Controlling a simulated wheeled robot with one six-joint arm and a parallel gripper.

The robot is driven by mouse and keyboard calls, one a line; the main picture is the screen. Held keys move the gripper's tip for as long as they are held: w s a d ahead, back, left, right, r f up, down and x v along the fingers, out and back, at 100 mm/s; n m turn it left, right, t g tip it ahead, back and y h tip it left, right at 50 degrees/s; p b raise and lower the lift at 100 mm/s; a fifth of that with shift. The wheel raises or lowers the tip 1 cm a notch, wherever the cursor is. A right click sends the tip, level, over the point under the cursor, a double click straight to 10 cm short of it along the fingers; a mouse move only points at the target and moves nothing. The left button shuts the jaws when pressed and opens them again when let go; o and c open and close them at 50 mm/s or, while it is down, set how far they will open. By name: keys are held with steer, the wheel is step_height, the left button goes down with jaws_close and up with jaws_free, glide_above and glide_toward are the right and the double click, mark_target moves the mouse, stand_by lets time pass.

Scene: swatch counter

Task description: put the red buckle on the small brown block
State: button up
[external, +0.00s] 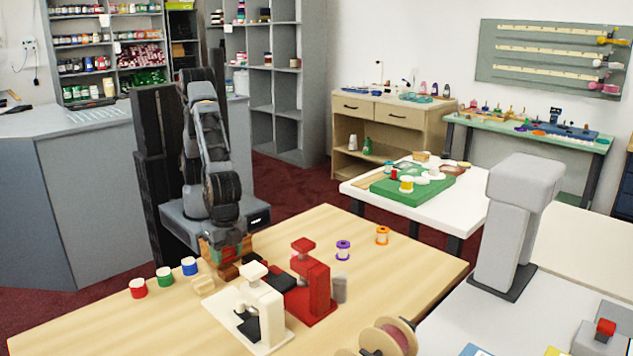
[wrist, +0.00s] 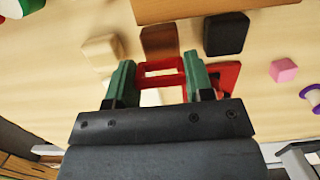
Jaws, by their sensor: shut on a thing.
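The red buckle (wrist: 161,67) is an open rectangular frame. My gripper (wrist: 158,80) has its green fingers shut on it, one at each side, in the wrist view. The small brown block (wrist: 158,42) lies just beyond the buckle there, and the buckle's far edge comes close to the block's near edge in the picture. I cannot tell the height between them. In the external view my gripper (external: 226,256) is low over the near-left table, among brown shapes; the buckle is hard to make out there.
A cream block (wrist: 100,48) and a black block (wrist: 227,34) flank the brown one; a larger brown piece (wrist: 190,9) lies beyond. A pink cube (wrist: 284,70) is at right. White (external: 262,318) and red (external: 311,286) presses stand close by. Several spools are on the table (external: 400,270).

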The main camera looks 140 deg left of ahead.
steer(key=shift+f, duration=1)
steer(key=shift+f, duration=0.15)
steer(key=o, duration=0.9)
steer(key=shift+o, duration=0.2)
